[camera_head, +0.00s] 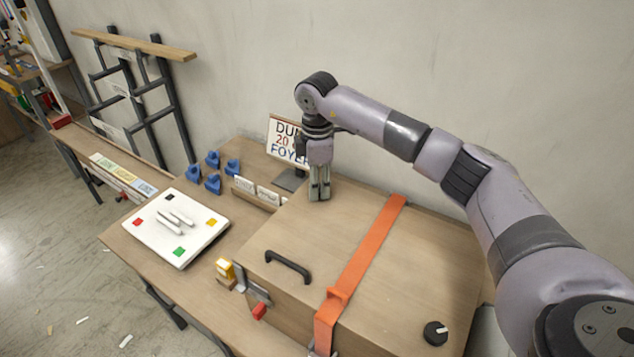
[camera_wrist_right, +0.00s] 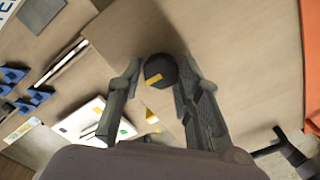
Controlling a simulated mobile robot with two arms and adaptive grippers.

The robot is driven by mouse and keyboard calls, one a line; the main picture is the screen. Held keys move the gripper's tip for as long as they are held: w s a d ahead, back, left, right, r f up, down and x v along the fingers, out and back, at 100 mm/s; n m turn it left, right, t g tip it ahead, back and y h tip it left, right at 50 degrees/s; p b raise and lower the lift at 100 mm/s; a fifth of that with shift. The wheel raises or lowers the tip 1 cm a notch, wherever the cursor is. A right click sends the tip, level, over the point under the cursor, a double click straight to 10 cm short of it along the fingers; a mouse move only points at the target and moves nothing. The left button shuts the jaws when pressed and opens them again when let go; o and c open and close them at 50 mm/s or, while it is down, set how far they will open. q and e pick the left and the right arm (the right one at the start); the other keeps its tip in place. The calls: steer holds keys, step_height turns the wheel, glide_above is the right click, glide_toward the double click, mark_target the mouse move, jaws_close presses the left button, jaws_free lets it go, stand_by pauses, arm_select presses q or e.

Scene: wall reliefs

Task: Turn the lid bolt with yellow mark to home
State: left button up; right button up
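The lid bolt with the yellow mark (camera_wrist_right: 160,70) is a round black knob with a yellow stripe across its face. In the right wrist view it sits between the fingertips of my right gripper (camera_wrist_right: 159,78), with a gap at the left finger and little or none at the right. In the head view my right gripper (camera_head: 319,195) points down at the far left corner of the wooden lid (camera_head: 385,270) and hides this bolt. A second black knob with a pale mark (camera_head: 435,333) is at the lid's near right corner. My left gripper is not in view.
An orange strap (camera_head: 365,250) crosses the lid, and a black handle (camera_head: 288,266) stands at its left. A sign (camera_head: 288,140) is close behind my right gripper. A white board (camera_head: 177,228) and several blue pieces (camera_head: 213,182) lie left on the table.

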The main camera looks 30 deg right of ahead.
steer(key=o, duration=0.4)
step_height(320, 180, up, 12)
steer(key=shift+f, duration=0.1)
stand_by(0.5)
stand_by(0.4)
